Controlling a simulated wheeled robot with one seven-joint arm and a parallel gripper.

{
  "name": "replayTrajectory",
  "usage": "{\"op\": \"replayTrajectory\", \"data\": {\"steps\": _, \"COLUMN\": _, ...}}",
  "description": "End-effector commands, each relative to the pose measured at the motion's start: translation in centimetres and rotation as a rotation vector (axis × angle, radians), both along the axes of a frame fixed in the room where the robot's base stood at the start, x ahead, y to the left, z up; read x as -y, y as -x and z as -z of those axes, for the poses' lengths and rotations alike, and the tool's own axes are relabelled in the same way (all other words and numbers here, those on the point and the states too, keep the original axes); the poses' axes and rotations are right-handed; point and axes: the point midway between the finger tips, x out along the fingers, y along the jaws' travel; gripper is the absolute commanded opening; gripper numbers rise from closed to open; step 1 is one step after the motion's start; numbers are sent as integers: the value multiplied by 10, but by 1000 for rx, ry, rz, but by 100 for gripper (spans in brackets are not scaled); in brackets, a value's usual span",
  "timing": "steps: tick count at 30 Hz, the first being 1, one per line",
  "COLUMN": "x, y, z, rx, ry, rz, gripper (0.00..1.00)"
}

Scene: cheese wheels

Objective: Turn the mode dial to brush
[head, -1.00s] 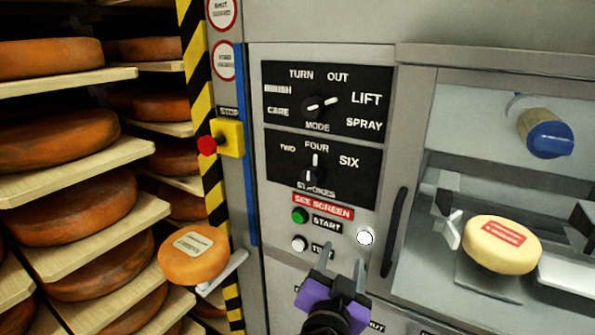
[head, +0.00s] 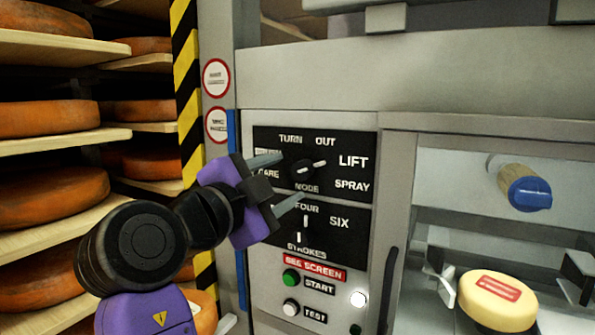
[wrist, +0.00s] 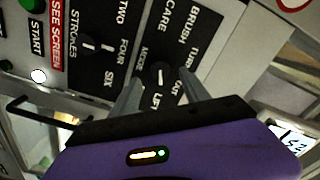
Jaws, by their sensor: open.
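The mode dial (head: 303,169) is a black knob with a white mark on the upper black panel (head: 345,139). Its mark points right, towards LIFT. The brush label (head: 267,153) is at the panel's upper left, partly covered by a finger in the head view. It reads clearly in the wrist view (wrist: 185,27). My gripper (head: 292,177) is open, with one finger above and one below the left side of the dial. In the wrist view the dial (wrist: 160,73) shows between the fingertips; I cannot tell whether they touch it.
The strokes dial (head: 304,229) is just below, with a green start button (head: 291,277) and white test button (head: 291,307) under it. A door handle (head: 389,290) stands to the right. Shelves of cheese wheels (head: 45,113) are at the left, behind a striped post (head: 189,110).

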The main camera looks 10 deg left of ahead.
Motion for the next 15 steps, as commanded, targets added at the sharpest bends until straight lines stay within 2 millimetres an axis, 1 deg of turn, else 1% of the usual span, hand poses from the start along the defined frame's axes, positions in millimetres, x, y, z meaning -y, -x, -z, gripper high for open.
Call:
{"op": "replayTrajectory", "data": {"steps": 1, "x": 5, "y": -9, "z": -2, "rx": -3, "ry": 0, "rz": 3, "gripper": 54}}
{"op": "replayTrajectory", "data": {"steps": 3, "x": 8, "y": -19, "z": -2, "rx": -3, "ry": 0, "rz": 2, "gripper": 54}}
{"op": "replayTrajectory", "data": {"steps": 9, "x": 17, "y": -45, "z": -2, "rx": -1, "ry": 1, "rz": 1, "gripper": 54}}
{"op": "replayTrajectory", "data": {"steps": 12, "x": 20, "y": -52, "z": -1, "rx": -2, "ry": 0, "rz": 1, "gripper": 54}}
{"op": "replayTrajectory", "data": {"steps": 15, "x": 21, "y": -56, "z": 0, "rx": -1, "ry": 0, "rz": 0, "gripper": 54}}
